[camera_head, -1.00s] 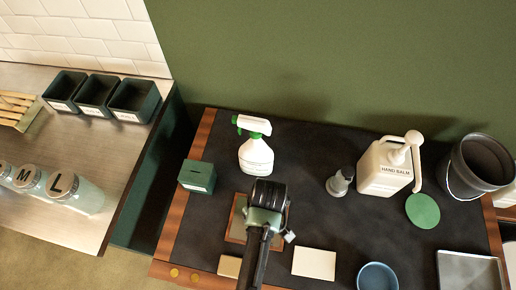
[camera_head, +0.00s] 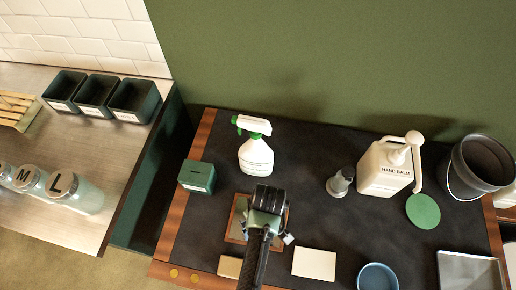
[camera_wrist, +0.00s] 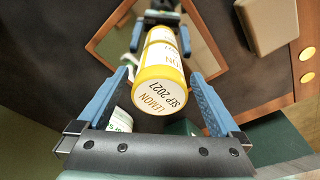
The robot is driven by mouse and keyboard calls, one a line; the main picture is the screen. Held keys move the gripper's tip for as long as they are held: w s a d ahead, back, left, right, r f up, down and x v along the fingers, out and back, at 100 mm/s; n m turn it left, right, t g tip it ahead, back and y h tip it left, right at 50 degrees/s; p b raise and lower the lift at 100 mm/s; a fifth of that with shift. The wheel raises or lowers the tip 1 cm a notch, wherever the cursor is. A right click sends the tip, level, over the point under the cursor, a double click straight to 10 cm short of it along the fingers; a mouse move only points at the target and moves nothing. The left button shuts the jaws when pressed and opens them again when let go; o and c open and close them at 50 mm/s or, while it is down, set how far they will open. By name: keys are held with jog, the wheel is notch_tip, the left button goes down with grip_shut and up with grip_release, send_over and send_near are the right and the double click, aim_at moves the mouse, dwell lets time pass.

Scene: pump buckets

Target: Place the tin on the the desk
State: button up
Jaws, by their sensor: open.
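A yellow tin (camera_wrist: 163,75) with a white end reading "LEMON SEP 2027" shows in the wrist view, between the spread blue fingers of my gripper (camera_wrist: 161,92). Gaps show on both sides of it. The tin is at a framed mirror (camera_wrist: 122,42), where its reflection appears to continue its body. In the head view my gripper (camera_head: 264,222) is over that mirror (camera_head: 237,225) and hides the tin. The mirror lies on the dark desk top (camera_head: 330,235) with wooden edges.
A spray bottle (camera_head: 256,157), green box (camera_head: 197,177), hand balm pump (camera_head: 386,168), grey bucket (camera_head: 478,166), blue bowl (camera_head: 377,277) and pale card (camera_head: 314,263) surround my gripper. A side counter (camera_head: 60,215) holds jars. Bare desk lies right of the gripper.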

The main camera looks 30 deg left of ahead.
notch_tip(320, 180, up, 12)
jog(key=d, duration=0.2)
jog(key=w+d+r+m+t, duration=0.15)
jog(key=w+r+t, duration=0.35)
jog(key=r, duration=0.5)
jog(key=w+r+m+t, duration=0.2)
jog(key=w+r+t, duration=0.1)
jog(key=w+r, duration=0.55)
jog(key=w+d+r+m+t, duration=0.15)
jog(key=w+r+t, duration=0.35)
jog(key=r, duration=0.6)
notch_tip(320, 180, up, 16)
jog(key=d+m+t, duration=0.2)
jog(key=m+t, duration=0.1)
jog(key=t, duration=0.2)
jog(key=s+d+r+m+t, duration=0.2)
jog(key=s+r+t, duration=0.2)
jog(key=r, duration=0.6)
jog(key=s+d+r+m+t+h, duration=0.1)
jog(key=s+r+t, duration=0.3)
jog(key=s+r, duration=0.5)
jog(key=shift+d+r+m+t+h, duration=0.3)
jog(key=shift+d+r+m, duration=0.25)
jog(key=shift+r, duration=0.35)
jog(key=shift+f, duration=0.1)
